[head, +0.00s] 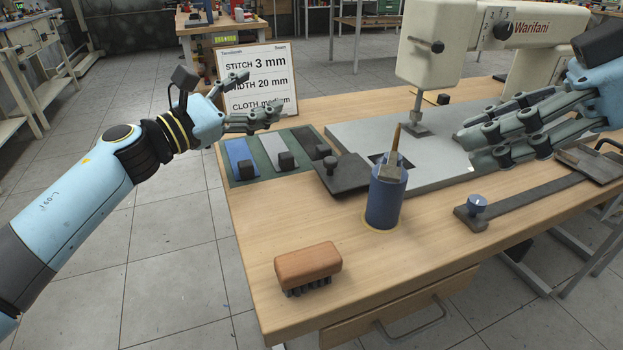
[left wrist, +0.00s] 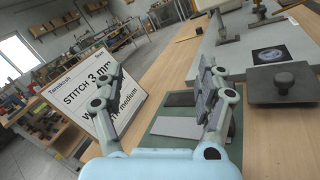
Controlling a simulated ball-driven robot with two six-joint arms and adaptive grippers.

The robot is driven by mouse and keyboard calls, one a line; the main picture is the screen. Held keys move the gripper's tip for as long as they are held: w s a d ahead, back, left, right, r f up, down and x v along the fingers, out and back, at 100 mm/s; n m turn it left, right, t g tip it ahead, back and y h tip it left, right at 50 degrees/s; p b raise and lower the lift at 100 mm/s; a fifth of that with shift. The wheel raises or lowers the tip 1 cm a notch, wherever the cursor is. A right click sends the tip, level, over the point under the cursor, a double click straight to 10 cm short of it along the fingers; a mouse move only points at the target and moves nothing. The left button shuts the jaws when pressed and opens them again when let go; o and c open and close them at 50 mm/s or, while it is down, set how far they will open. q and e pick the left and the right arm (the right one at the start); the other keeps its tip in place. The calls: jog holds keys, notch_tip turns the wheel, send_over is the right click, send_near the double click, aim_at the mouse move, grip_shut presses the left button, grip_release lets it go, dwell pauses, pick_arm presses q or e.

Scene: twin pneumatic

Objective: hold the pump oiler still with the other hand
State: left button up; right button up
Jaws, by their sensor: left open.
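The pump oiler (head: 384,203) is a blue cylinder with a brass-coloured spout, upright near the middle of the wooden table in the head view. My left gripper (head: 262,94) is open and empty, above the table's far left corner, left of the oiler and apart from it. In the left wrist view its two fingers (left wrist: 163,88) stand wide apart with nothing between them. The oiler does not show in that view. My right gripper (head: 470,148) is right of the oiler, over the grey plate, with a gap to the oiler. Its finger opening is hard to judge from this side.
A wooden brush (head: 307,267) lies at the front left. A dark knobbed plate (head: 346,174) is close left of the oiler. A sign (head: 257,80) stands behind my left gripper. A sewing machine (head: 437,60) rises at the back. Table between brush and oiler is clear.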

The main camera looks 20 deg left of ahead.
aim_at(371, 184)
pick_arm(q)
jog(key=s+d+f+g+h, duration=0.1)
jog(key=d, duration=0.1)
jog(key=s+d+f+m+g+h, duration=0.1)
jog(key=d+g+h, duration=0.1)
jog(key=d, duration=0.1)
jog(key=s+d+f+m+g+h, duration=0.1)
jog(key=s+d+g+h, duration=0.1)
jog(key=shift+d+f, duration=0.15)
jog(key=shift+f, duration=0.1)
jog(key=s+d+f+g+h, duration=0.1)
jog(key=s+d+g, duration=0.1)
jog(key=s+d+f+m+g+h, duration=0.1)
jog(key=s+d+g, duration=0.1)
jog(key=s+g, duration=0.1)
jog(key=s+d+f+m+g, duration=0.1)
jog(key=s+d+g, duration=0.1)
jog(key=g, duration=0.1)
jog(key=shift+s+f+h, duration=0.15)
jog(key=shift+s+h, duration=0.1)
jog(key=shift+h, duration=0.15)
jog(key=d, duration=0.3)
jog(key=w+d, duration=0.1)
jog(key=d, duration=0.3)
jog(key=w+d, duration=0.1)
jog(key=d, duration=0.2)
jog(key=shift+d, duration=0.25)
grip_shut()
pick_arm(e)
grip_shut()
